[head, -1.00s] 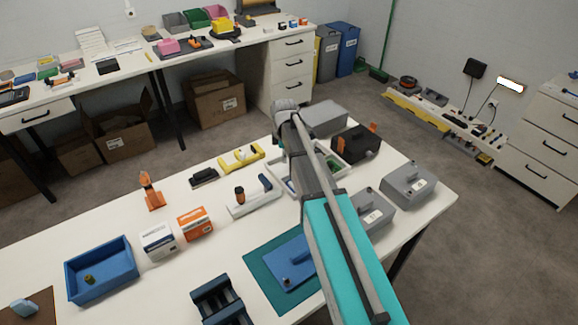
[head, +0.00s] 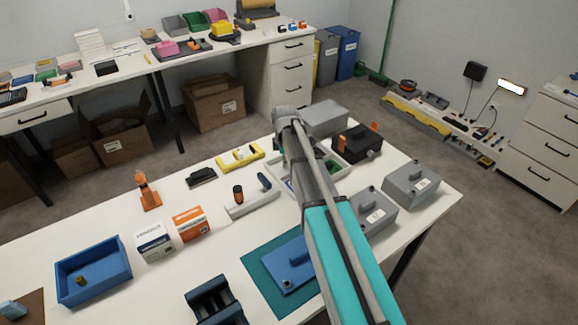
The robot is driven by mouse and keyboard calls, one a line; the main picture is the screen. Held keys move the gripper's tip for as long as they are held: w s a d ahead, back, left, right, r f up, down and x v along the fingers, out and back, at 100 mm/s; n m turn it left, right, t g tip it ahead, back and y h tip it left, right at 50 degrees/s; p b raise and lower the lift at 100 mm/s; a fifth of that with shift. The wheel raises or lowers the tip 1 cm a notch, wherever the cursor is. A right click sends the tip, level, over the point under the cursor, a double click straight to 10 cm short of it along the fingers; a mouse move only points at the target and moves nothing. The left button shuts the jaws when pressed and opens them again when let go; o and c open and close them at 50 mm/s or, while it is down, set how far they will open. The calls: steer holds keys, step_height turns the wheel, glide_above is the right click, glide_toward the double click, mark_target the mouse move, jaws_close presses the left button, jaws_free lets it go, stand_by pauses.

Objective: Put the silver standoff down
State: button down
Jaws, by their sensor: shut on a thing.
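My arm reaches from the lower right over the white table (head: 215,262), and its grey wrist end (head: 287,116) is above the table's far side. My gripper's fingers do not show; the arm hides them. I cannot make out a silver standoff anywhere. A light tray (head: 337,172) with parts in it lies partly behind the arm. A blue open bin (head: 122,262) at the left holds a small olive-coloured piece (head: 81,280).
Grey boxes (head: 411,184) and a black-and-orange device (head: 357,143) stand right of the arm. A blue fixture (head: 290,262) lies on a green mat (head: 262,282). Two small cartons (head: 190,222), a yellow level (head: 240,157) and an orange stand (head: 149,192) are left. Bare tabletop lies between them.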

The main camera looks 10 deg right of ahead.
steer(key=shift+f, duration=0.3)
steer(key=c, duration=0.6)
jaws_free()
steer(key=shift+r, duration=0.1)
step_height(320, 180, up, 12)
steer(key=p, duration=1.2)
stand_by(0.6)
